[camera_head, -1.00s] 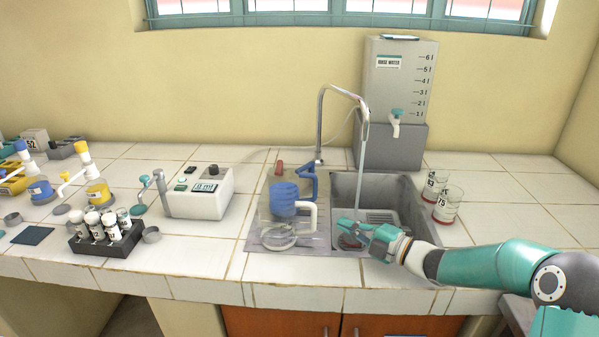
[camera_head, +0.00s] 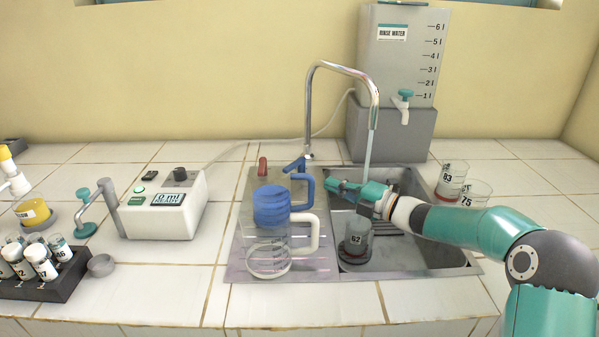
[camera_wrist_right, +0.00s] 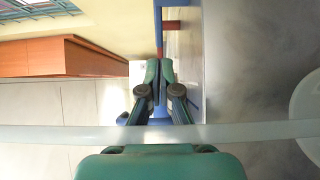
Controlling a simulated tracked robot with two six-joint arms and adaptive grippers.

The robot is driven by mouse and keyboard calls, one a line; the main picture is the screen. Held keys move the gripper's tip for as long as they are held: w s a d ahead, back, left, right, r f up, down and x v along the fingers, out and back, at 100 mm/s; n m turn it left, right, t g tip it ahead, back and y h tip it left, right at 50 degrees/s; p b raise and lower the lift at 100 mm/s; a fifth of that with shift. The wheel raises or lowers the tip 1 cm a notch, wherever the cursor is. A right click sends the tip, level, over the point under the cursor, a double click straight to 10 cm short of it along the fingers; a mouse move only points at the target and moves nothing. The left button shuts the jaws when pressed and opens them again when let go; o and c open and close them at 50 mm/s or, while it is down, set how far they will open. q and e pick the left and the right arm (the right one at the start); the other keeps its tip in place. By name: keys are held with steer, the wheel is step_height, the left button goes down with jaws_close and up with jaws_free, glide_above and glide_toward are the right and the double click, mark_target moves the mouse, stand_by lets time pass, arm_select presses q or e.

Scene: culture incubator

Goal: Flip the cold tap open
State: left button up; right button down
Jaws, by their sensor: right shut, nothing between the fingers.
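The cold tap's blue lever (camera_head: 295,164) is at the base of the curved metal spout (camera_head: 309,100), behind the sink's left edge. My right gripper (camera_head: 331,185) is shut and empty above the sink, a little right of and in front of the blue lever. Its fingers show closed together in the wrist view (camera_wrist_right: 159,85), with a blue bar (camera_wrist_right: 158,28) beyond them. A pale strip that looks like water hangs from the spout. A beaker marked 62 (camera_head: 356,243) stands in the sink below the gripper. My left gripper is out of view.
Two beakers (camera_head: 452,180) stand right of the sink, near the rinse-water tank (camera_head: 390,135).

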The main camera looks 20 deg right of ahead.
mark_target(293, 169)
steer(key=p+x, duration=0.1)
steer(key=x, duration=0.9)
steer(key=shift+a+f, duration=0.1)
steer(key=shift+a+f+h+b, duration=0.1)
steer(key=shift+h+b, duration=0.2)
steer(key=shift+b, duration=0.55)
steer(key=shift+m, duration=0.3)
steer(key=shift+w+a+m+t+h+b, duration=0.15)
steer(key=shift+a+m+t+h+b, duration=0.35)
steer(key=shift+b, duration=0.95)
steer(key=shift+w+a, duration=0.15)
steer(key=shift+w, duration=0.1)
steer(key=shift+w+a, duration=0.55)
steer(key=shift+a, duration=0.05)
steer(key=shift+r, duration=0.3)
